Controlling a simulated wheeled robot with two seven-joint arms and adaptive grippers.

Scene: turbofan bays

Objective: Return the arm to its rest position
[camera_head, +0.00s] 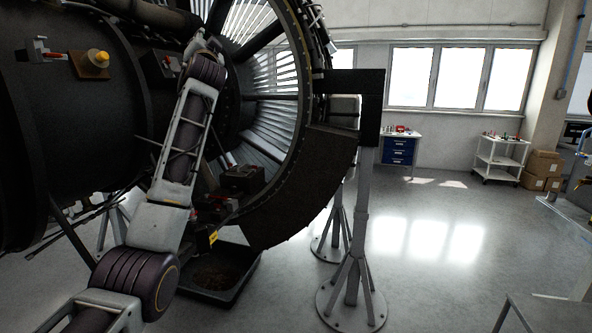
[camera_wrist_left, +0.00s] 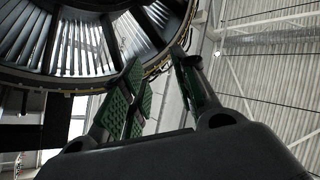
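My left arm (camera_head: 185,140) comes in from the lower left in the head view. It rises, bent at a dark joint, in front of the large dark turbofan engine (camera_head: 75,120). Its upper end is near the fan ring, and I cannot clearly pick out the gripper against the dark engine parts. In the left wrist view my left gripper (camera_wrist_left: 158,70) shows green-padded fingers spread apart, with nothing between them. The engine's ring and vanes (camera_wrist_left: 85,45) show beyond the fingers at the upper left. My right gripper is not in view.
A grey support stand (camera_head: 362,220) is right of the engine. A dark tray (camera_head: 236,290) lies on the floor below. A blue drawer cabinet (camera_head: 398,151), white cart (camera_head: 498,158) and cardboard boxes (camera_head: 541,166) stand at the back. Open floor lies at centre right.

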